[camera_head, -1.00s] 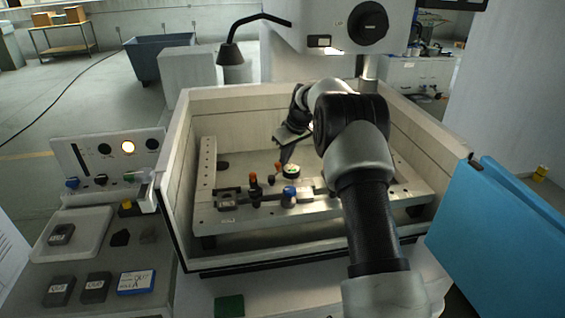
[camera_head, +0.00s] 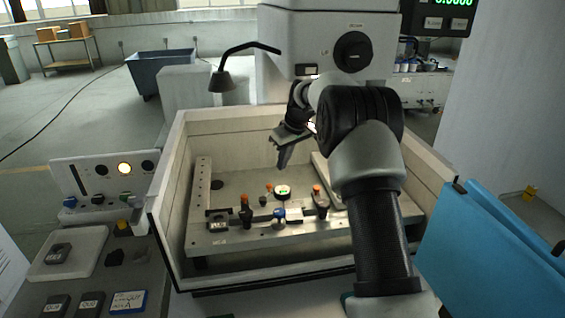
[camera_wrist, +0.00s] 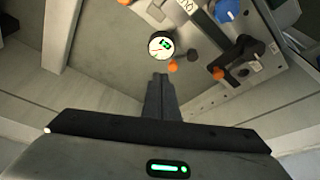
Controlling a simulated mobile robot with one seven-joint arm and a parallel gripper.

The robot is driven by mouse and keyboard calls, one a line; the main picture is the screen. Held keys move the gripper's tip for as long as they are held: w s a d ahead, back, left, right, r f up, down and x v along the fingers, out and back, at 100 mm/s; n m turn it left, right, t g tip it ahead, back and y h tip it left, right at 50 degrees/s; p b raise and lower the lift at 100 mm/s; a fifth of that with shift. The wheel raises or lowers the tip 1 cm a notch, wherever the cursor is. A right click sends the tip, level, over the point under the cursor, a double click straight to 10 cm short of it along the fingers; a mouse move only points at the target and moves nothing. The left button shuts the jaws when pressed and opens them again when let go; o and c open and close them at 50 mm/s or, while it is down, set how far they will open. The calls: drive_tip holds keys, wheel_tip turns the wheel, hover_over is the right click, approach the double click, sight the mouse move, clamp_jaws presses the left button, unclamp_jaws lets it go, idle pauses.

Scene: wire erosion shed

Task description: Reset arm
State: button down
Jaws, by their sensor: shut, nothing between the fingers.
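My gripper (camera_head: 283,160) hangs inside the open-fronted white tank (camera_head: 172,215), above the back part of the metal work frame (camera_head: 206,172). Its fingers are together with nothing between them, and they point down. In the wrist view the closed fingers (camera_wrist: 160,82) point toward a round dial gauge (camera_wrist: 161,45) with a green display, apart from it in that picture. The dial gauge also shows in the head view (camera_head: 283,191), on the frame below my gripper. My arm reaches in from the right front.
Orange-topped clamps (camera_head: 245,212) and a blue knob (camera_head: 279,213) stand on the frame's front rail. The machine head (camera_head: 330,45) with a black dial is behind my arm. A lamp (camera_head: 222,80) overhangs the tank. A blue panel (camera_head: 480,245) stands right. A control box (camera_head: 105,185) and tray (camera_head: 95,240) are left.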

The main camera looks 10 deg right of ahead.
drive_tip(key=s+a+r+m+t+h, duration=0.1)
drive_tip(key=s+a+r+m, duration=0.15)
drive_tip(key=s+r, duration=1.7)
drive_tip(key=s+f+m, duration=0.1)
drive_tip(key=s+f, duration=0.1)
drive_tip(key=s, duration=1.1)
drive_tip(key=s+d+f+m+t+h, duration=0.1)
drive_tip(key=s+f+m, duration=0.1)
drive_tip(key=s, duration=1.1)
drive_tip(key=shift+d+f, duration=0.15)
drive_tip(key=shift+f, duration=0.6)
